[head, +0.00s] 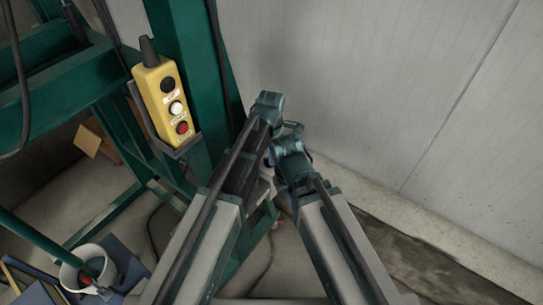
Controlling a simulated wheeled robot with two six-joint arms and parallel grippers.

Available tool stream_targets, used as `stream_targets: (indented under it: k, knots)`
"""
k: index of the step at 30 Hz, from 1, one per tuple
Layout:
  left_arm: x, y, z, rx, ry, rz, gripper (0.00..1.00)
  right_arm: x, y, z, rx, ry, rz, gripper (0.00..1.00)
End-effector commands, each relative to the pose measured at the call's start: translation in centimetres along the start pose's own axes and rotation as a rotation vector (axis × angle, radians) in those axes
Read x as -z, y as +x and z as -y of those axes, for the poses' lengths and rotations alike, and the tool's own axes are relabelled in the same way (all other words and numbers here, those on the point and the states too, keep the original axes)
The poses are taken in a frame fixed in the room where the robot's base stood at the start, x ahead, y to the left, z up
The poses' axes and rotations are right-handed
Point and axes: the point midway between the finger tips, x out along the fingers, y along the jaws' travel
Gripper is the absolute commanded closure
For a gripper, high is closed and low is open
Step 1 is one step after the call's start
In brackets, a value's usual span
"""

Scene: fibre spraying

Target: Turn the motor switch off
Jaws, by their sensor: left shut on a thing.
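The motor switch is a yellow control box (160,97) on the green post at the upper left, tilted in the picture. It has a black button (168,84) at the top, a white button (176,107) in the middle and a red button (182,127) at the bottom. Small labels sit beside the buttons, too small to read. My two arms reach up from the bottom centre, right of the box and apart from it. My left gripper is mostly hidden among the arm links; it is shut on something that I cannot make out.
A green steel frame (185,45) fills the left side, with dark cables hanging along it. A white bucket (70,278) with a tool in it stands on the floor at lower left. A pale wall (400,90) closes the right side. The space before the box looks clear.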

Motion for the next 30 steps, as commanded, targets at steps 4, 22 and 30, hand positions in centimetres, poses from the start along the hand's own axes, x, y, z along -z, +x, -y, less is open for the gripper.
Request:
stream_targets:
  k: [4,22,30]
  knots:
    - [0.0,0.0,0.0,0.000,-0.002,0.000,1.00,0.0,0.0,0.0,0.000,0.000,0.000,1.00]
    - [0.0,-0.3,0.0,0.000,0.000,0.000,0.55,0.0,-0.3,0.0,0.000,0.000,0.000,1.00]
    - [0.0,-2.4,0.0,0.000,0.000,0.000,0.55,-0.1,-2.4,-0.2,0.000,0.000,0.000,1.00]
